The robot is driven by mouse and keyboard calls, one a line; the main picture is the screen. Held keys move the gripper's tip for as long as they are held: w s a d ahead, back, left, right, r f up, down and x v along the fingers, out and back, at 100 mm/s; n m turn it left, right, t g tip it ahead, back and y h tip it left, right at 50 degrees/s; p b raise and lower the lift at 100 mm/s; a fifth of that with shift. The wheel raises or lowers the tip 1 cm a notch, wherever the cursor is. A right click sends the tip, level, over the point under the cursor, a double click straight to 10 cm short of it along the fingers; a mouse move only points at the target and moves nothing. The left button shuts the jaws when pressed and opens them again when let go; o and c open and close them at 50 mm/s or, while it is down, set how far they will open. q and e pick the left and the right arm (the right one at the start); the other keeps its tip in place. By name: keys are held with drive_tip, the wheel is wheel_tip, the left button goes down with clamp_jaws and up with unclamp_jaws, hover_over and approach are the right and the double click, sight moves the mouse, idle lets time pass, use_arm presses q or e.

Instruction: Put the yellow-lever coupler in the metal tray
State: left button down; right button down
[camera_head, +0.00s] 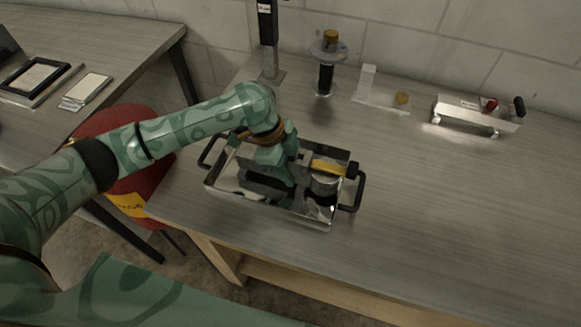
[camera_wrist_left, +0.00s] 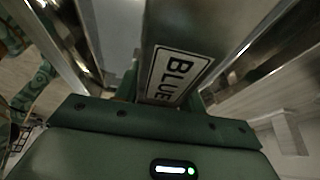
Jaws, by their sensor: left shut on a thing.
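My left gripper (camera_head: 270,182) points down inside the metal tray (camera_head: 320,218), a shiny box with black side handles. It is shut on the yellow-lever coupler (camera_head: 325,186), whose yellow lever shows right of the fingers within the tray's outline. The gripper hides much of the coupler's body, and I cannot tell whether its underside touches the tray floor. In the left wrist view, the coupler's grey metal body (camera_wrist_left: 205,22) carries a white label reading "BLUE" between the fingers. My right gripper is not in view.
A second metal coupler (camera_head: 470,115) with a red knob lies at the back right. A black post (camera_head: 268,40), a flanged black spool (camera_head: 326,65) and a clear plate (camera_head: 380,92) stand along the wall. The grey bench (camera_head: 450,210) is clear right of the tray.

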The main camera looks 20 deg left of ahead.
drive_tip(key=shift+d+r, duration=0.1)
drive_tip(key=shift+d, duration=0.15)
use_arm(q)
drive_tip(key=c, duration=0.8)
unclamp_jaws()
drive_tip(key=shift+c, duration=0.2)
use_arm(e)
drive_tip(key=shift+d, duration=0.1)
use_arm(q)
drive_tip(key=p+v, duration=0.3)
drive_tip(key=v, duration=0.8)
drive_tip(key=shift+r+p, duration=0.25)
drive_tip(key=shift+p, duration=0.15)
drive_tip(key=shift+s+a+r, duration=0.1)
drive_tip(key=shift+a+r, duration=0.05)
drive_tip(key=shift+r, duration=0.25)
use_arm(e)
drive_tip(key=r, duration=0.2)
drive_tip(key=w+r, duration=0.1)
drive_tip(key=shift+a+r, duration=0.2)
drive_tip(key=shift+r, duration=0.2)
use_arm(q)
drive_tip(key=shift+f, duration=0.1)
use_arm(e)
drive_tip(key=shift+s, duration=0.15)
